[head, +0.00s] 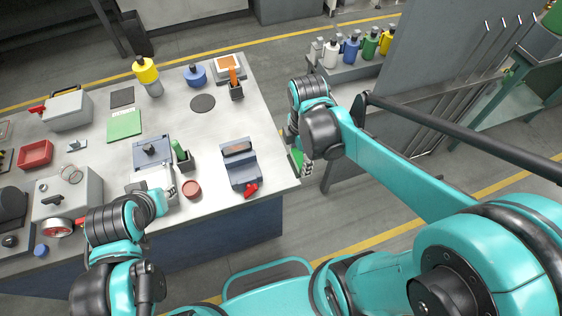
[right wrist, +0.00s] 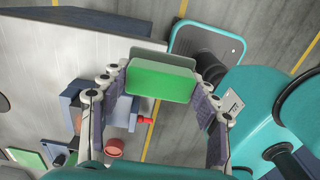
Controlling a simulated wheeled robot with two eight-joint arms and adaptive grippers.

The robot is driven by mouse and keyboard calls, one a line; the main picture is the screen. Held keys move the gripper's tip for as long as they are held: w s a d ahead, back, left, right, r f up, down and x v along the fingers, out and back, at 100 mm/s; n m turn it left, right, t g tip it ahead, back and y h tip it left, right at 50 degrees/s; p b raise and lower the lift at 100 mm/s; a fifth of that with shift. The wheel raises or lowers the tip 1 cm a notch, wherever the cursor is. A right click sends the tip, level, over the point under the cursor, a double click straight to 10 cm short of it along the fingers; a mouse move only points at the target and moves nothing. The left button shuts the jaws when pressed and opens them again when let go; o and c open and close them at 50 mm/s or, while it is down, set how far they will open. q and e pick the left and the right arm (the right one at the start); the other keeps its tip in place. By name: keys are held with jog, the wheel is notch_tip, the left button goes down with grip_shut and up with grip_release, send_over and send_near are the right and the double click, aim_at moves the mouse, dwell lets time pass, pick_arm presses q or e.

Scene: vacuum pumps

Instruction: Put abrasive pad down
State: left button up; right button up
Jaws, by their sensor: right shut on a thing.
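The green abrasive pad (right wrist: 160,82) is held between the two fingers of my right gripper (right wrist: 158,84) in the right wrist view. In the head view my right gripper (head: 304,166) is just off the right edge of the worktable (head: 225,118), and only a sliver of the pad (head: 296,158) shows beside it. The pad is held clear of the tabletop. My left gripper (head: 160,188) is low over the front of the table near the green-handled brush holder; its fingers are too small and partly hidden to read.
A blue-grey vise-like block (head: 240,165) with a red handle stands near the table's right corner. A reddish round dish (head: 191,190), a flat green sheet (head: 124,124), a dark round mat (head: 203,103) and a yellow-topped bottle (head: 147,74) are on the table. Bare tabletop lies around the mat.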

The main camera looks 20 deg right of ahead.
jog(key=b, duration=0.3)
send_over(273, 164)
notch_tip(273, 164, down, 6)
jog(key=shift+d+r, duration=0.1)
notch_tip(273, 164, down, 4)
jog(key=shift+w+f+b, duration=0.1)
jog(key=shift+b, duration=0.65)
jog(key=shift+f, duration=0.15)
jog(key=o, duration=1.3)
